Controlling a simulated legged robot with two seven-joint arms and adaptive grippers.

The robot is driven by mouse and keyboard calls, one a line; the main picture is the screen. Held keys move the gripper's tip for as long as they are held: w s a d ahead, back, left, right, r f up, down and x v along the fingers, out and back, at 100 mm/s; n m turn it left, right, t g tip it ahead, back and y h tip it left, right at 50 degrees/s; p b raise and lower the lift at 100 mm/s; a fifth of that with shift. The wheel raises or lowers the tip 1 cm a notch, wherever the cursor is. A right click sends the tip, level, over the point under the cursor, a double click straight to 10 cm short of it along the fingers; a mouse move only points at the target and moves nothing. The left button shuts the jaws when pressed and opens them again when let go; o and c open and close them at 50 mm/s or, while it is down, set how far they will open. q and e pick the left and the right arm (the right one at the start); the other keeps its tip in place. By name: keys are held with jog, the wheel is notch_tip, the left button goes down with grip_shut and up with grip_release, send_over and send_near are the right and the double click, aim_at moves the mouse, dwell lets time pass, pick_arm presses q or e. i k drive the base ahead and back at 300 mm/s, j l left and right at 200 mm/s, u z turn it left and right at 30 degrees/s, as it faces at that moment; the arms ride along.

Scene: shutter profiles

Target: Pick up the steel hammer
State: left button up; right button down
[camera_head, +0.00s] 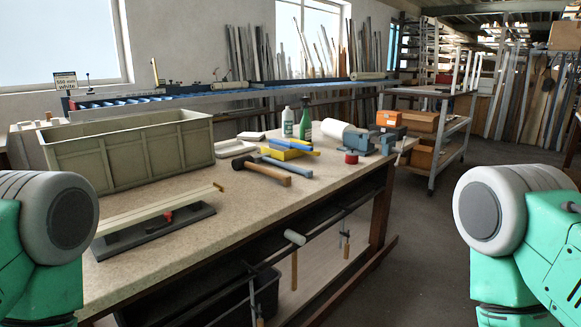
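A hammer (268,174) with a dark head and a brown wooden handle lies on the workbench (215,220), just right of the large green-grey bin. Its head points left and its handle runs right and slightly toward me. Next to it, on the far side, lie blue and yellow tools (284,152). Only green and grey links of my two arms show, at the left and right edges. Neither of my grippers is in view.
The bin (130,152) stands at the bench's back left. A long profile on a dark base (155,220) lies in front. Bottles (305,122) and a blue vise (362,142) stand farther back. A pale-headed mallet (294,238) hangs below the bench edge. Floor at right is clear.

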aim_at(266, 157)
jog(key=i+l+u, duration=0.1)
jog(key=i+l, duration=0.65)
jog(key=l, duration=0.15)
jog(key=i+l+u, duration=0.15)
jog(key=i+l, duration=0.55)
jog(key=l, duration=0.25)
jog(key=j+u, duration=0.05)
